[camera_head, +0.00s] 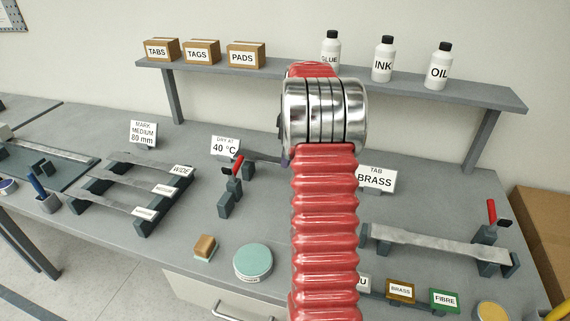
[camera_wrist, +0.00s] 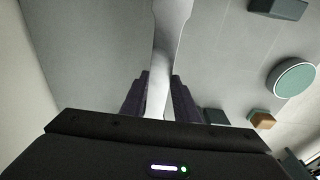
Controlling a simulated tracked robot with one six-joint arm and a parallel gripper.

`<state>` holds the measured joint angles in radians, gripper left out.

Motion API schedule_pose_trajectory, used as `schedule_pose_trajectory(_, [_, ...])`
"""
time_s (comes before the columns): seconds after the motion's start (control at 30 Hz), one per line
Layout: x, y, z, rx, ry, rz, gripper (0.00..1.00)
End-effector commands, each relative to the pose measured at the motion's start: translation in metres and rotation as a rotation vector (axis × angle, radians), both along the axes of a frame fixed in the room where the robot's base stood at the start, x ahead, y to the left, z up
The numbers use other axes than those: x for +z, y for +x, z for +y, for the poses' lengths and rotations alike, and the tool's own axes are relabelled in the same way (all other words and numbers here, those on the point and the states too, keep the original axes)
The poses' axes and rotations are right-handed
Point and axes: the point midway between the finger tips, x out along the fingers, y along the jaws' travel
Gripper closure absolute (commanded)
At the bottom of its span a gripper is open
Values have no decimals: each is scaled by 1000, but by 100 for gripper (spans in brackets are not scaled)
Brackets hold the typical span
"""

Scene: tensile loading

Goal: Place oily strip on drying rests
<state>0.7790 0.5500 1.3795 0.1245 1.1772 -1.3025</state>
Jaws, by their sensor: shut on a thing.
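My gripper (camera_wrist: 158,98) is shut on a grey metal strip (camera_wrist: 170,30), which widens towards its end and runs away from the fingers in the wrist view. In the head view my red arm hides most of the gripper; a short length of the strip (camera_head: 262,158) shows left of the arm. Near the "DRY AT 40 °C" sign (camera_head: 225,147) stand small dark blocks (camera_head: 226,205) and a red-handled clamp (camera_head: 238,166). I cannot tell which blocks are the drying rests, and some may be hidden behind my arm. Whether the strip touches anything is unclear.
Several strips lie on a labelled rack (camera_head: 144,228) at left. Another strip (camera_head: 435,243) lies in a clamped fixture at right. A shelf (camera_head: 270,75) with boxes and bottles runs behind.

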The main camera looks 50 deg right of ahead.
Motion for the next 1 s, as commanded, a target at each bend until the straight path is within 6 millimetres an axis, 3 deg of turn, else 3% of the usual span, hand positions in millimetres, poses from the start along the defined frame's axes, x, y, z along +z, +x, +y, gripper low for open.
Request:
schedule_pose_trajectory(0.2, [-24, 0, 0, 0, 0, 0, 100])
schedule_pose_trajectory(0.63, [-28, 1, 0, 1, -1, -2, 100])
schedule_pose_trajectory(0.67, [-29, 0, 1, 1, 1, 0, 70])
schedule_pose_trajectory(0.9, [-29, 0, 1, 1, 1, 0, 53])
schedule_pose_trajectory(1.0, [-29, 0, 1, 1, 1, 0, 53])
